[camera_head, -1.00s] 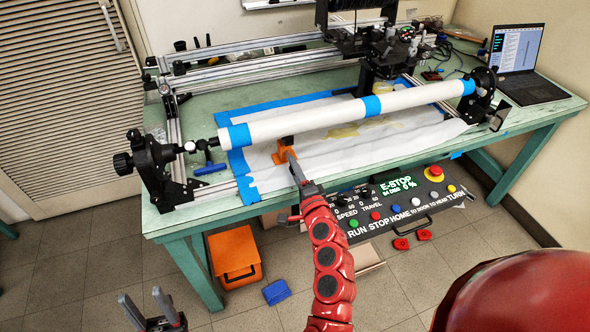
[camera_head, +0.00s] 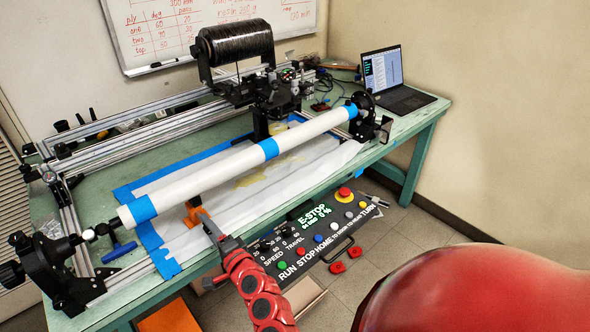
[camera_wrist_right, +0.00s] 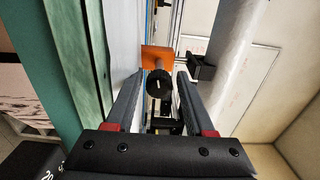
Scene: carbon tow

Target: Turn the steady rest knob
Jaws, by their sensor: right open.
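The orange steady rest (camera_head: 192,215) stands on the table under the near end of the long white tube (camera_head: 205,178). In the right wrist view its orange body (camera_wrist_right: 158,55) shows with a round black knob (camera_wrist_right: 160,84) facing the camera. My right gripper (camera_head: 207,222) reaches in to the rest from the front. In the wrist view its two fingers (camera_wrist_right: 160,76) are open, one on each side of the knob, with gaps on both sides. I cannot tell whether the fingertips reach past the knob. My left gripper is out of view.
A control panel (camera_head: 290,262) showing E-STOP hangs at the table's front edge, right of my arm. A carriage with a black spool (camera_head: 236,45) stands behind the tube. A blue-handled tool (camera_head: 119,252) lies near the left chuck (camera_head: 45,275). A laptop (camera_head: 392,85) sits far right.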

